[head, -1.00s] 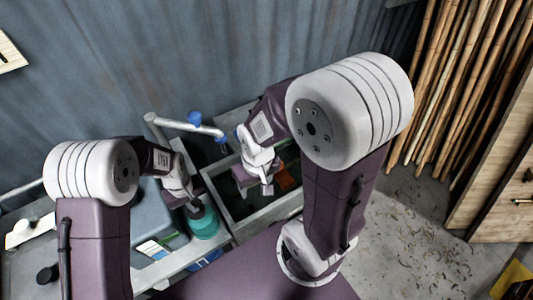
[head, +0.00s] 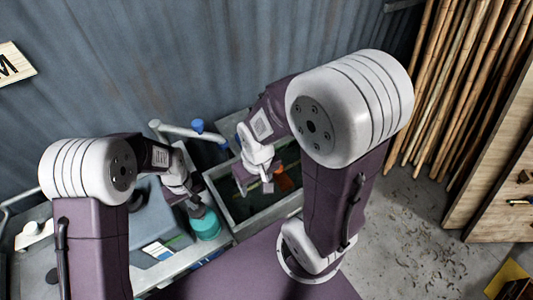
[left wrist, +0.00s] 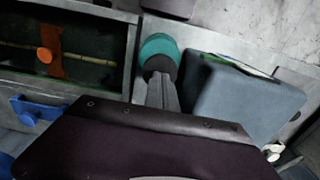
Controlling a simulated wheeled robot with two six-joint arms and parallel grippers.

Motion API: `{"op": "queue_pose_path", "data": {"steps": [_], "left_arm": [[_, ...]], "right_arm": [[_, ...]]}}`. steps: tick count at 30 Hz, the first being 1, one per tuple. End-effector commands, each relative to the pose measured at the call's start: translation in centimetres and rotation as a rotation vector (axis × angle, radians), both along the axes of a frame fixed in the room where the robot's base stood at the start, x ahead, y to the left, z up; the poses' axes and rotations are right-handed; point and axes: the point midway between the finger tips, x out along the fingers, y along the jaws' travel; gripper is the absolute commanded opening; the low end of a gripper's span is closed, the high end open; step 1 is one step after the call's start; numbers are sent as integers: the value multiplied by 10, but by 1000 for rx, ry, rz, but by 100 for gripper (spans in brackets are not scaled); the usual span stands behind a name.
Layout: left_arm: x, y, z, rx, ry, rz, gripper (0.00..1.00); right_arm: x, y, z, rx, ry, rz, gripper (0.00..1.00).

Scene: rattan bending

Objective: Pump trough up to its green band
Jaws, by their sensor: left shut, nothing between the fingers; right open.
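The trough (head: 219,203) is a grey open box with a dark interior, right of the teal pump (head: 206,226). It also shows at the left in the left wrist view (left wrist: 128,55). An orange piece (head: 284,180) and a thin pole (left wrist: 85,60) are inside it; I cannot make out the green band or liquid level. The pump has a dark top (left wrist: 161,66). My left gripper (head: 193,205) is shut and empty, pointing down at that top; contact is unclear. My right gripper (head: 267,186) is open over the trough.
A grey pipe (head: 180,130) with blue knobs (head: 197,126) runs behind the trough. A blue-grey box (left wrist: 240,103) stands beside the pump. Bamboo poles (head: 450,80) lean at the right.

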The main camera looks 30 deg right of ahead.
Motion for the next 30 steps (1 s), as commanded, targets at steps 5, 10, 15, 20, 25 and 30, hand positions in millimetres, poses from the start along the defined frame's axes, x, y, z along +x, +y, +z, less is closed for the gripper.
{"op": "queue_pose_path", "data": {"steps": [5, 10, 15, 20, 25, 30], "left_arm": [[0, 0, 0, 0, 0, 0, 0], [0, 0, 0, 0, 0, 0, 0], [0, 0, -1, 0, 0, 0, 0], [0, 0, -10, 0, 0, 0, 0], [0, 0, -23, 0, 0, 0, 0], [0, 0, -35, 0, 0, 0, 0]], "right_arm": [[0, 0, 0, 0, 0, 0, 57], [0, 0, 0, 0, 0, 0, 57], [0, 0, -1, 0, 0, 0, 57], [0, 0, -8, 0, 0, 0, 57], [0, 0, -18, 0, 0, 0, 57], [0, 0, -27, 0, 0, 0, 57]]}}
